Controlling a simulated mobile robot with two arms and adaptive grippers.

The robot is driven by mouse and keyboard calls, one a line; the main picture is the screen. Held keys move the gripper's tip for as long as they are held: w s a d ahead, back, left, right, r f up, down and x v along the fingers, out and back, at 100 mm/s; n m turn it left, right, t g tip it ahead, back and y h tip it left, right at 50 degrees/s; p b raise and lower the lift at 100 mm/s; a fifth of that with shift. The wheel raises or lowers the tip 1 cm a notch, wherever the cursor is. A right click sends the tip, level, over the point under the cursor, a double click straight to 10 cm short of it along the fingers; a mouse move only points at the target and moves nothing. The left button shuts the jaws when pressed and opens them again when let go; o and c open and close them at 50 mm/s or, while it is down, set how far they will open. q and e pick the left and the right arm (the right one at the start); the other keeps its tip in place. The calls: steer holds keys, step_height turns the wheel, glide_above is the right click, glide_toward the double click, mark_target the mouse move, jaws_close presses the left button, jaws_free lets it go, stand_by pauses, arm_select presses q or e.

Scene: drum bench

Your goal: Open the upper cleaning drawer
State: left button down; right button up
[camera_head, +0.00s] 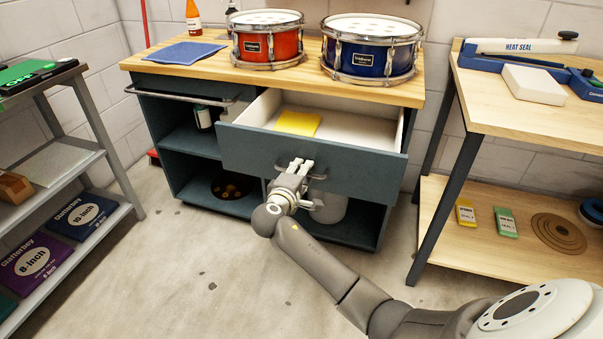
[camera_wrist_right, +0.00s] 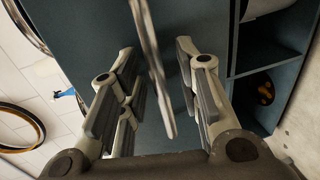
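The upper drawer (camera_head: 310,156) of the dark teal bench stands pulled out, its white inside showing with a yellow cloth (camera_head: 298,122) in it. Its bar handle (camera_head: 319,177) is on the front panel. My right gripper (camera_head: 297,165) is at the left part of this handle. In the right wrist view the handle (camera_wrist_right: 154,65) runs between the two fingers of the right gripper (camera_wrist_right: 160,92), which stand apart with gaps showing beside the bar, so it looks open around the handle. My left gripper is in neither view.
A red drum (camera_head: 267,47) and a blue drum (camera_head: 370,58) stand on the bench top with a folded blue cloth (camera_head: 184,52). Open shelves lie below the drawer. A metal rack (camera_head: 97,126) is at left, a wooden table (camera_head: 505,101) at right. The floor in front is clear.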

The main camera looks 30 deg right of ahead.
steer(key=shift+a, duration=0.1)
steer(key=v, duration=1.2)
steer(key=shift+s+f, duration=0.1)
